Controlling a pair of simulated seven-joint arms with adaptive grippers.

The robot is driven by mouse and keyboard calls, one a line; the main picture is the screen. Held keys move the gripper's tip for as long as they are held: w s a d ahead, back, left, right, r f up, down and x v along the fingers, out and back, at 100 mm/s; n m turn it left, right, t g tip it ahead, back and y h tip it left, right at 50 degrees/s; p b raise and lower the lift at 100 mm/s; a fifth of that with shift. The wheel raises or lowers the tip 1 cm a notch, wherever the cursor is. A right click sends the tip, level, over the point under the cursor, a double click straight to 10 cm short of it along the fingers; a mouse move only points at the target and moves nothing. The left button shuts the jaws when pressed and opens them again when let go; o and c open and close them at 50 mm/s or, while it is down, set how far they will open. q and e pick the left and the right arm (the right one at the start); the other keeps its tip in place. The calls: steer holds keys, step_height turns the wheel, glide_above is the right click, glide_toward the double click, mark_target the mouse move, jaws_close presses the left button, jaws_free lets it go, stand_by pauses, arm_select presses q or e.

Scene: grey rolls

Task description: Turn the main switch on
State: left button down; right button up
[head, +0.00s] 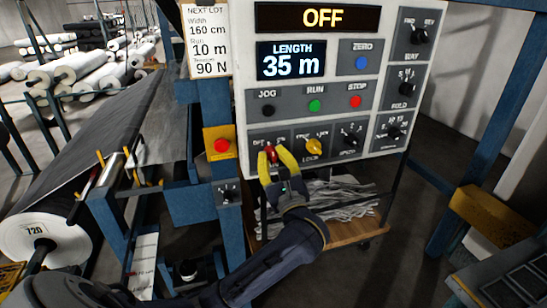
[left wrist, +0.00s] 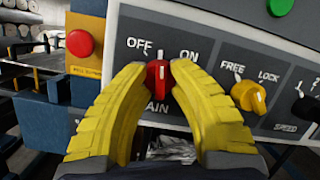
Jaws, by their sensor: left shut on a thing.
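The red main switch knob (left wrist: 159,76) sits on the grey control panel between the OFF and ON labels in the left wrist view. Its white mark points about straight up, between the two words. The yellow fingers of my left gripper (left wrist: 160,70) are shut on the knob from both sides and partly cover the MAIN label. In the head view the left gripper (head: 272,156) is at the panel's lower left, on the red knob (head: 268,150). The display (head: 320,17) at the panel's top reads OFF. My right gripper is not in view.
A yellow FREE/LOCK knob (left wrist: 248,96) is close to the right of the fingers. A red stop button on a yellow box (head: 221,146) is to the left. JOG, RUN (head: 315,105) and STOP buttons are above. A roll machine (head: 95,150) stands at left.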

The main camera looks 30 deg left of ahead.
arm_select(q)
steer(key=m, duration=0.2)
steer(key=m+t+h, duration=0.1)
steer(key=m, duration=0.2)
steer(key=m+h, duration=0.1)
steer(key=m, duration=0.1)
steer(key=shift+f+t, duration=0.25)
steer(key=shift+t, duration=0.15)
steer(key=m+h, duration=0.1)
steer(key=m, duration=0.2)
steer(key=m+h, duration=0.1)
steer(key=m, duration=0.2)
steer(key=shift+s+a+m+t+h, duration=0.1)
steer(key=shift+a+m+t+h, duration=0.05)
steer(key=shift+m+t+h, duration=0.2)
steer(key=shift+m, duration=0.25)
steer(key=c, duration=1.3)
jaws_free()
steer(key=shift+a+r, duration=0.1)
steer(key=shift+a, duration=0.05)
steer(key=o, duration=0.3)
steer(key=shift+r, duration=0.1)
steer(key=shift+o, duration=0.2)
steer(key=shift+s, duration=0.1)
steer(key=v, duration=0.7)
steer(key=shift+d, duration=0.25)
